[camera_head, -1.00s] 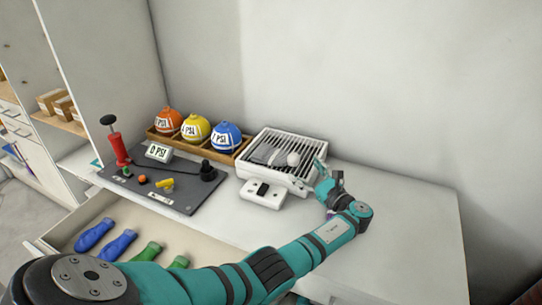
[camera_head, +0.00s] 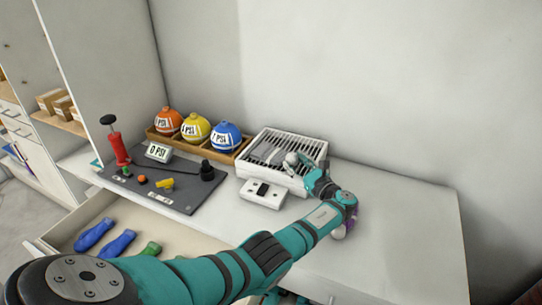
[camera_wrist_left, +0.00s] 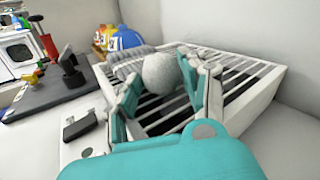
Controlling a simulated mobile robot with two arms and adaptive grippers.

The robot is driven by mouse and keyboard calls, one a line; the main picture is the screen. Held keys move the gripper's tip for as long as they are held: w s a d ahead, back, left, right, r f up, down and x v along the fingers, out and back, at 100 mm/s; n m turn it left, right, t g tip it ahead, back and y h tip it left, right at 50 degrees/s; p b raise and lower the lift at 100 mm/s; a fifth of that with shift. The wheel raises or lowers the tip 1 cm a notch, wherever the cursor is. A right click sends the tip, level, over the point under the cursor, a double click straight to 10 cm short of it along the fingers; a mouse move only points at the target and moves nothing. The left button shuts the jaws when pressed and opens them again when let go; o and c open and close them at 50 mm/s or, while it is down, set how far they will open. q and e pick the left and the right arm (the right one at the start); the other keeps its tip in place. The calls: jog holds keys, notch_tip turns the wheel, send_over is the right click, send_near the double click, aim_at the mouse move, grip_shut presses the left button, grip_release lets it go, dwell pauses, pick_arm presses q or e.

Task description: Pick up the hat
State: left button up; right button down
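The hat looks like a grey knitted beanie with a pale fluffy pom-pom. It lies on a white slatted rack (camera_head: 316,149). The pom-pom (camera_head: 291,158) faces my left gripper (camera_head: 304,166). In the left wrist view the pom-pom (camera_wrist_left: 160,73) shows large between the fingers of my left gripper (camera_wrist_left: 160,78), with the ribbed hat body (camera_wrist_left: 126,63) behind it. The fingers are apart, one on either side; I cannot tell whether they touch it.
Left of the rack, orange (camera_head: 168,121), yellow (camera_head: 196,129) and blue (camera_head: 227,136) balls sit in a wooden tray. A white switch box (camera_head: 262,194) stands in front of the rack. A dark mat (camera_head: 180,190) holds a red pump (camera_head: 116,146). The counter's right is clear.

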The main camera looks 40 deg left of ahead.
pick_arm(q)
grip_shut()
jog(key=shift+r, duration=0.15)
jog(key=shift+r, duration=0.2)
jog(key=r, duration=0.1)
jog(key=r+p, duration=0.1)
jog(key=r, duration=0.1)
jog(key=shift+s+p, duration=0.25)
jog(key=shift+p, duration=0.05)
jog(key=s+a+r+p, duration=0.1)
jog(key=s+p, duration=0.1)
jog(key=s, duration=1.3)
jog(key=shift+s+r+p, duration=0.2)
jog(key=shift+s+p, duration=0.1)
jog(key=shift+p, duration=0.1)
